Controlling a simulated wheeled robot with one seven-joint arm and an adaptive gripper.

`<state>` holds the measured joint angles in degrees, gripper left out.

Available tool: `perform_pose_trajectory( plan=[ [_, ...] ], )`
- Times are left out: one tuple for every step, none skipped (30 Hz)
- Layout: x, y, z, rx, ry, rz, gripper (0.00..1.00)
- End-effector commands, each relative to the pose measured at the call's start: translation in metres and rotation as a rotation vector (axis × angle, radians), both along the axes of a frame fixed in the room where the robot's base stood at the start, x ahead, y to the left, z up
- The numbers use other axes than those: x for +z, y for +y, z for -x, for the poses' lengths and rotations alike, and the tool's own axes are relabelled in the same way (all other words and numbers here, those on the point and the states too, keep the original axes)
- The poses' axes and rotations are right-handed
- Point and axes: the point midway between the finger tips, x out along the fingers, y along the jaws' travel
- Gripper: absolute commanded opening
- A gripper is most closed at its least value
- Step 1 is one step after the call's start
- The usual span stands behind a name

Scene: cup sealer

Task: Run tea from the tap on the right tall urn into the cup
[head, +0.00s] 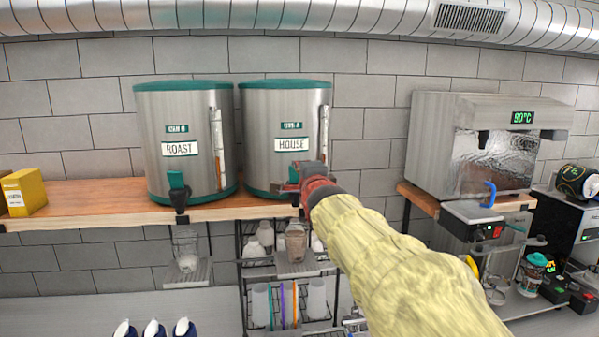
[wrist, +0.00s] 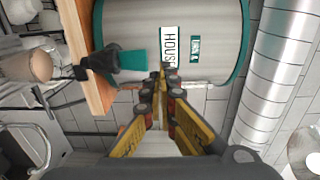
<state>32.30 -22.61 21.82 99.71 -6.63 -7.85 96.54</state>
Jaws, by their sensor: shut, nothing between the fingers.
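The right tall urn (head: 287,110), steel with teal lid and base and labelled HOUSE, stands on the wooden shelf; it also fills the top of the wrist view (wrist: 215,25). A clear cup (head: 296,244) with a brownish look sits on a small ledge below the tap, also in the wrist view (wrist: 32,66). My gripper (wrist: 166,72) is shut and empty, its tips near the lever's end. I cannot tell whether they touch it.
A similar urn labelled ROAST (head: 183,130) stands close on the left, with a clear cup (head: 187,255) below it. A steel 90°C machine (head: 480,140) stands at right. A yellow box (head: 24,192) sits at the shelf's left end. Racks hang below.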

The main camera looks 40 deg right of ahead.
Motion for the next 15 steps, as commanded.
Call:
perform_pose_trajectory(
  plan=[
    [0.002, 0.005, 0.008, 0.000, -0.002, 0.002, 0.00],
    [0.003, 0.007, 0.012, 0.000, -0.002, 0.002, 0.00],
    [0.005, 0.009, 0.016, 0.000, -0.002, 0.001, 0.00],
    [0.005, 0.011, 0.018, 0.000, -0.001, 0.001, 0.00],
    [0.005, 0.012, 0.021, 0.000, 0.000, 0.000, 0.00],
    [0.006, 0.014, 0.023, 0.000, 0.001, 0.001, 0.00],
    [0.006, 0.015, 0.025, 0.000, 0.001, 0.001, 0.00],
    [0.007, 0.016, 0.026, 0.000, 0.000, 0.001, 0.00],
    [0.007, 0.016, 0.027, 0.000, -0.001, 0.001, 0.00],
    [0.007, 0.017, 0.028, 0.000, -0.001, 0.001, 0.00],
    [0.007, 0.017, 0.028, 0.000, -0.001, 0.001, 0.00],
    [0.007, 0.017, 0.028, 0.000, -0.001, 0.001, 0.00],
    [0.007, 0.017, 0.028, 0.000, -0.001, 0.001, 0.00],
    [0.007, 0.017, 0.028, 0.000, -0.001, 0.001, 0.00],
    [0.007, 0.017, 0.028, 0.000, -0.001, 0.001, 0.00]
  ],
)
